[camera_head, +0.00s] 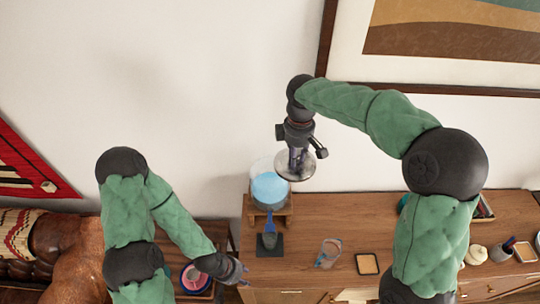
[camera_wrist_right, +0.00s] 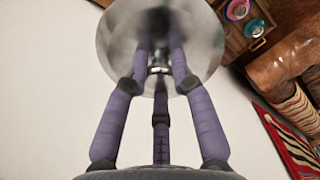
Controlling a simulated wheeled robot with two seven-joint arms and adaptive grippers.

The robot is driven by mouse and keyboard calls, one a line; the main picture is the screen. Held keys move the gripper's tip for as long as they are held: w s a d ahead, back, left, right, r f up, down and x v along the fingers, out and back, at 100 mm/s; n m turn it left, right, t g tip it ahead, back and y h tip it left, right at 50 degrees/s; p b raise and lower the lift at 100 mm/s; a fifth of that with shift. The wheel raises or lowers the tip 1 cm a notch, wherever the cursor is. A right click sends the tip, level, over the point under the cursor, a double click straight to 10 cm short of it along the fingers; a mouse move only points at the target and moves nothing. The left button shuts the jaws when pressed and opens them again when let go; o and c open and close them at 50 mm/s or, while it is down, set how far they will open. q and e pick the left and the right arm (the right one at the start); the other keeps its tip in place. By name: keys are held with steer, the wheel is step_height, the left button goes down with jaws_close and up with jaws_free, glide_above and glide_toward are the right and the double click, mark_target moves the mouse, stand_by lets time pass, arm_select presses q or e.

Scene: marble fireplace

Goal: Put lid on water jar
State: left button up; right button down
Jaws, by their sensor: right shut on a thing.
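The water jar (camera_head: 268,188) is clear with blue water and stands on a small wooden stand at the left end of the cabinet top. My right gripper (camera_head: 298,158) is shut on the round, clear lid (camera_head: 295,170). It holds the lid above and slightly right of the jar's mouth in the head view; the lid overlaps the jar's upper right edge there. In the right wrist view the purple fingers close around the knob of the lid (camera_wrist_right: 118,45). The jar is hidden in that view. My left gripper (camera_head: 242,272) is low at the left end of the cabinet, its fingers too small to read.
The wooden cabinet top (camera_head: 310,210) carries a blue tap (camera_head: 270,225) over a dark pad (camera_head: 269,245), a glass (camera_head: 329,252) and a square coaster (camera_head: 367,264). A framed picture (camera_head: 450,75) hangs behind my right arm. Colourful bowls (camera_head: 196,278) sit at lower left.

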steer(key=w+a+f+p, duration=0.1)
steer(key=w+a+f, duration=0.1)
steer(key=w, duration=0.1)
steer(key=w+a+f+p, duration=0.1)
steer(key=w+a+f, duration=0.1)
steer(key=w+f, duration=0.1)
steer(key=w+a+f+p, duration=0.2)
steer(key=w+a+f, duration=0.1)
steer(key=shift+w+a+f, duration=0.2)
steer(key=shift+a+f, duration=0.15)
steer(key=shift+f, duration=0.4)
step_height(320, 180, down, 2)
steer(key=shift+w+f+p, duration=0.1)
steer(key=shift+p, duration=0.85)
steer(key=shift+f, duration=0.2)
steer(key=shift+f, duration=0.1)
